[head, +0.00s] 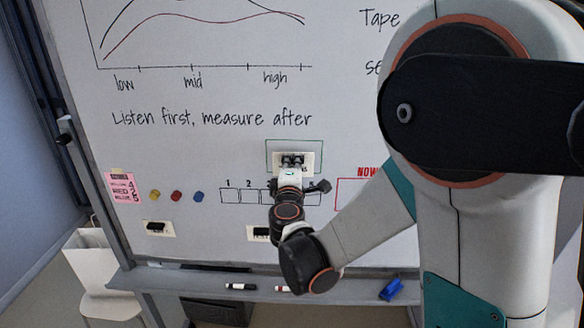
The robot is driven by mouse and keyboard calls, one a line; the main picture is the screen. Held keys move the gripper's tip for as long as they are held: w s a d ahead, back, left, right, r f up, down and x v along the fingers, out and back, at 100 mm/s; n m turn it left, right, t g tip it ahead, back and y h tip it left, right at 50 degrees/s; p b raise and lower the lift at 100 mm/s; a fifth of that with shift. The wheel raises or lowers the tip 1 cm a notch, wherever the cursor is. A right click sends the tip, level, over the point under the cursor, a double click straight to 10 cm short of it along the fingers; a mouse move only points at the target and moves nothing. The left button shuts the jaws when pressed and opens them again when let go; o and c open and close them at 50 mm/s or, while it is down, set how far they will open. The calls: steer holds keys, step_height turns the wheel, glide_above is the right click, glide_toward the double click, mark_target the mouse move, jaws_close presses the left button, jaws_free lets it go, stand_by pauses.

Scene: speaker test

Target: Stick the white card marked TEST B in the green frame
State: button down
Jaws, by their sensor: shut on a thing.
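A thin green frame (267,150) is drawn on the whiteboard, above the numbered boxes. A white card (308,158) with a black grip part is inside the frame's outline as seen from here. Its print is mostly covered by my gripper, so I cannot read its name. My gripper (292,163) is shut on this card's black part. I cannot tell whether the card touches the board. Two more pale cards with black parts are lower on the board, one at the left (160,229) and one (258,235) partly behind my arm; their print is too small to read.
The whiteboard (210,60) carries curves and writing. Yellow (155,195), red (176,196) and blue (199,196) magnets and a pink note (123,187) are at the left. A red frame (338,193) marked NOW is partly behind my arm. The tray (190,283) holds markers and a blue eraser (391,289).

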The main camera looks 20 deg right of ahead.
mark_target(293, 157)
steer(key=shift+b+x, duration=0.3)
steer(key=shift+x, duration=1.4)
steer(key=shift+w+d, duration=0.15)
steer(key=shift+w, duration=0.35)
steer(key=c, duration=1.5)
jaws_free()
steer(key=shift+c, duration=0.2)
steer(key=o, duration=0.4)
steer(key=shift+s, duration=0.15)
